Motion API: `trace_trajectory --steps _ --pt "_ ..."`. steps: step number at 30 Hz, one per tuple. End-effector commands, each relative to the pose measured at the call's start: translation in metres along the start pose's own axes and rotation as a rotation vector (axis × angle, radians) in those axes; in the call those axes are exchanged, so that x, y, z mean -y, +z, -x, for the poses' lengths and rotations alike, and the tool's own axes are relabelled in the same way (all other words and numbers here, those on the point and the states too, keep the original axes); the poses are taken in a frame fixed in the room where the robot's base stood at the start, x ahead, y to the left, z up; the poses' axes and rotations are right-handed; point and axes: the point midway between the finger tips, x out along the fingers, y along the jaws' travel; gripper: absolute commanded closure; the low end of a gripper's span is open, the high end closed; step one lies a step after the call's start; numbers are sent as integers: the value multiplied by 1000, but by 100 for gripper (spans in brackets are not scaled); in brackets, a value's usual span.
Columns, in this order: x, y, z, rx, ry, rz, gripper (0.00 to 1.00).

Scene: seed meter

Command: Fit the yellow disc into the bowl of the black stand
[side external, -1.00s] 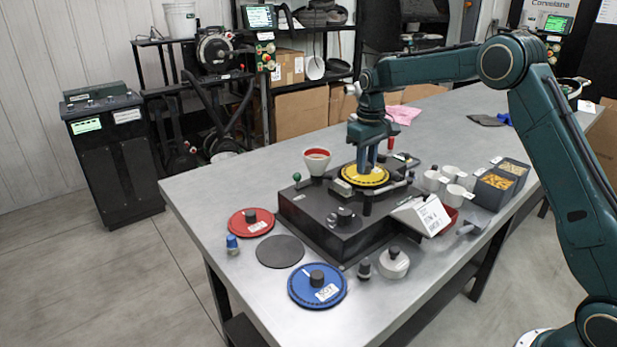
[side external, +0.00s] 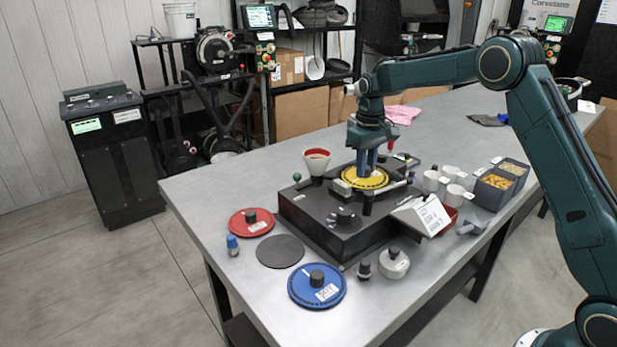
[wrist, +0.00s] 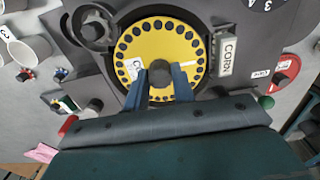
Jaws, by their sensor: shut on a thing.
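The yellow disc (side external: 365,180) has a ring of dark holes near its rim, seen clearly in the wrist view (wrist: 160,40). It lies at the top of the black stand (side external: 335,232), and looks about level. The wrist view shows it inside a dark round surround; I cannot tell whether it is fully seated in the bowl. My gripper (wrist: 160,82) is shut on the dark centre knob (wrist: 160,72) of the disc, one blue finger on each side. In the side view my gripper (side external: 367,170) comes down from above onto the disc. The bowl floor is hidden beneath the disc.
A red disc (side external: 251,222), a blue disc (side external: 317,286) and a dark round pad (side external: 280,252) lie at the front left. White cups (side external: 450,180) and seed bins (side external: 495,188) stand at right.

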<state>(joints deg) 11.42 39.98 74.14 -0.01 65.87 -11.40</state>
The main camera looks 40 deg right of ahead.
Motion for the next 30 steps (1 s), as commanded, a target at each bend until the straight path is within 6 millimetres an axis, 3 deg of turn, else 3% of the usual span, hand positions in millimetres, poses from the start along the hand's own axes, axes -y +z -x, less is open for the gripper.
trace_trajectory --steps 30 --pt "0 0 -7 0 0 0 99"
